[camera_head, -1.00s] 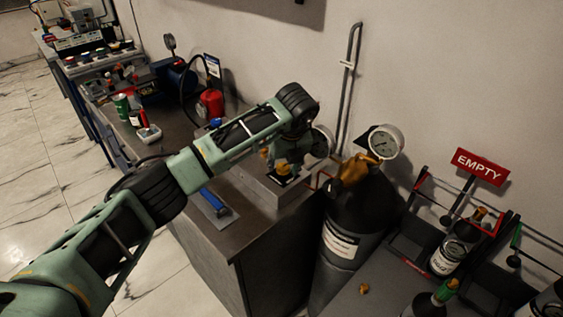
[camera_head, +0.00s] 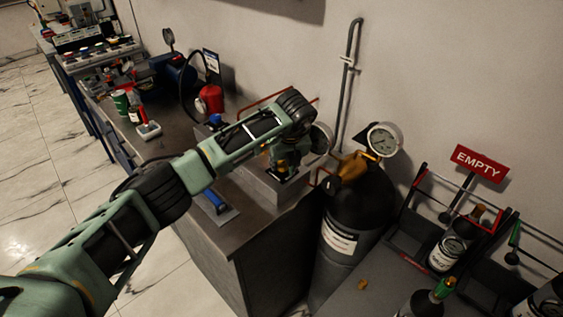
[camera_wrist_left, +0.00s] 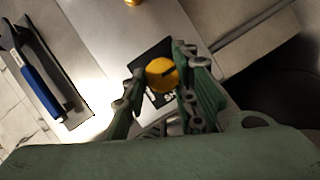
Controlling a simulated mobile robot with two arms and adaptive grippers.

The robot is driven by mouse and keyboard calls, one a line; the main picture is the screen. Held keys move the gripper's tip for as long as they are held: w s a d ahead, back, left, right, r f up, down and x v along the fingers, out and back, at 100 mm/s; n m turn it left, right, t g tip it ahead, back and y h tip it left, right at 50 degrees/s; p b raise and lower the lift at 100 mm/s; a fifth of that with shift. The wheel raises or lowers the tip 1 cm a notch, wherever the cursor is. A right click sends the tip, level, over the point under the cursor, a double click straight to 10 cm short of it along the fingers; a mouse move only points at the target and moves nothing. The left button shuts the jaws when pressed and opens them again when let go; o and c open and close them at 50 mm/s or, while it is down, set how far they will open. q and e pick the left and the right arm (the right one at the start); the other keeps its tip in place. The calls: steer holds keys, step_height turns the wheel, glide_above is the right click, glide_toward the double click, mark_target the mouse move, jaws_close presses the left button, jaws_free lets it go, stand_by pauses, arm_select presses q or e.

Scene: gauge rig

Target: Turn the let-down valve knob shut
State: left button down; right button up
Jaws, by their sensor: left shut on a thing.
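The let-down valve knob is a round yellow knob (camera_wrist_left: 162,73) with a dark slot-like mark, seen from above in the left wrist view. It sits over a black plate (camera_wrist_left: 147,56) with white lettering, partly hidden by my fingers. My left gripper (camera_wrist_left: 159,78) points down with one finger on each side of the knob and is shut on it. In the head view, my left gripper (camera_head: 286,166) is over the grey metal block (camera_head: 262,187) on the bench, and my wrist covers much of the knob. My right gripper is not in view.
A blue-handled trowel-like tool (camera_head: 216,203) lies left of the block. A dark gas cylinder (camera_head: 345,215) with a round gauge (camera_head: 383,140) above it stands to the right. A red EMPTY sign (camera_head: 480,164) and bottle racks are farther right. A red extinguisher-like bottle (camera_head: 211,99) stands behind.

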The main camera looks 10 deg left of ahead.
arm_select(q)
steer(key=shift+a, duration=0.25)
